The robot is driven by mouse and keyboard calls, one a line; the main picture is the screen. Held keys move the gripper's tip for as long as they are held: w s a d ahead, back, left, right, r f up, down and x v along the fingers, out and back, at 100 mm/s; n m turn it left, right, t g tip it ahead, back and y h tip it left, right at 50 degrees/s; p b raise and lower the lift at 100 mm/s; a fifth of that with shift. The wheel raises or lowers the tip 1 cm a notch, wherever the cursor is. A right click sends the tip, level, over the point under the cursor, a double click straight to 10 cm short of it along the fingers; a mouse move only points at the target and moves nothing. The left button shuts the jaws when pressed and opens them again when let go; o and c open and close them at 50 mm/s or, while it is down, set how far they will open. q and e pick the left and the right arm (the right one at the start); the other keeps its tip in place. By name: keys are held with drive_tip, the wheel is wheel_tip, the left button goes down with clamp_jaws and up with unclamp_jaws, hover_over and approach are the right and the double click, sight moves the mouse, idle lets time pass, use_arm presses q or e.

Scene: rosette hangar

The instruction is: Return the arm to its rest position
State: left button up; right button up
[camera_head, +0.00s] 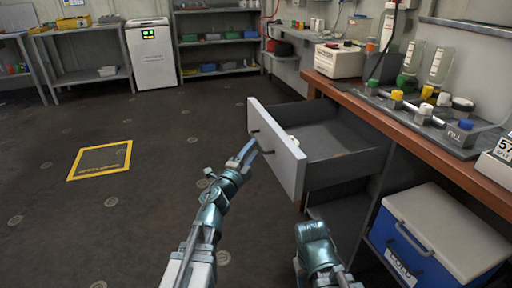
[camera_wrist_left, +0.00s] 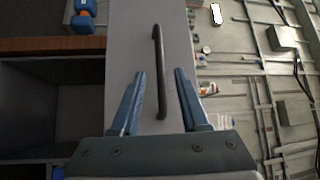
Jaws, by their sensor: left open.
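My left arm reaches up from the bottom of the head view. My left gripper (camera_head: 250,152) is open at the white front (camera_head: 278,155) of a pulled-out drawer (camera_head: 335,146) under the bench. In the left wrist view, the dark bar handle (camera_wrist_left: 160,65) shows between the spread blue fingers of the gripper (camera_wrist_left: 160,78). I cannot tell whether a finger touches it. A small pale thing shows just behind the drawer front, mostly hidden. Part of my right arm shows at the bottom of the head view; its gripper is out of the picture.
The wooden bench (camera_head: 432,146) with bottles and a grey rack (camera_head: 418,118) runs along the right. A blue cooler with a grey lid (camera_head: 450,230) stands below it. Shelves and a white cabinet (camera_head: 151,55) line the back. The floor at left is clear, with a yellow-edged square (camera_head: 100,160).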

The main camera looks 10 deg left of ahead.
use_arm(q)
drive_tip(key=v, duration=0.3)
drive_tip(key=shift+s, duration=0.25)
drive_tip(key=shift+a, duration=0.1)
